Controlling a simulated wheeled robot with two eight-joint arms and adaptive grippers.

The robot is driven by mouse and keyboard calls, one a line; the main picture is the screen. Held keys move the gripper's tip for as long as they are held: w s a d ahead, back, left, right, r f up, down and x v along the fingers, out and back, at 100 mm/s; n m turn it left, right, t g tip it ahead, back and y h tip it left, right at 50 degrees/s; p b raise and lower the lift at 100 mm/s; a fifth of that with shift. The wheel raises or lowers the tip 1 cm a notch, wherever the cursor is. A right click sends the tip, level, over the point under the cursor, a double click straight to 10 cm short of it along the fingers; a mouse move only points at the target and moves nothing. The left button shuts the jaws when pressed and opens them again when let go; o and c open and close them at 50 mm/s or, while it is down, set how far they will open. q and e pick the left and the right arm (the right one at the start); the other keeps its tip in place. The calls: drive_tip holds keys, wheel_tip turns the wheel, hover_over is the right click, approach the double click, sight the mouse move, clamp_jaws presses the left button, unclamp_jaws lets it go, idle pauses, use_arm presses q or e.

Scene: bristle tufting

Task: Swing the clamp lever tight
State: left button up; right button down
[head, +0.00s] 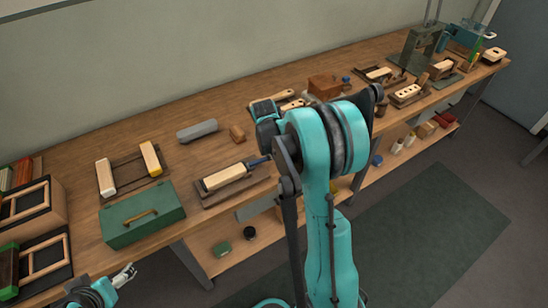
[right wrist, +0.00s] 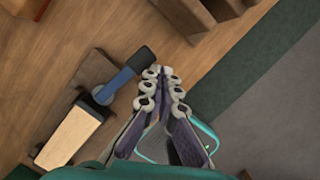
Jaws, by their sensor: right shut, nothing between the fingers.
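The clamp's blue lever (right wrist: 118,82) with its dark end grip (right wrist: 142,57) shows in the right wrist view, pivoted near a pale block (right wrist: 70,136) on a dark wooden base. In the head view the pale block (head: 224,177) lies in its fixture near the bench's front edge, with the lever (head: 258,161) at its right end. My right gripper (right wrist: 162,82) is shut and empty, its fingertips just right of the lever's grip; contact cannot be told. My arm hides this gripper in the head view. My left gripper (head: 124,275) is at the lower left, too small to tell its opening.
A green box with a brass handle (head: 143,215) stands left of the fixture. A grey block (head: 197,131) and a small wooden block (head: 237,133) lie behind it. A frame with two pale bars (head: 128,170) is further left. Brushes and wooden parts line the bench rightward.

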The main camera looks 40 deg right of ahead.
drive_tip(key=shift+w+d, duration=0.3)
drive_tip(key=shift+w, duration=0.25)
idle(0.5)
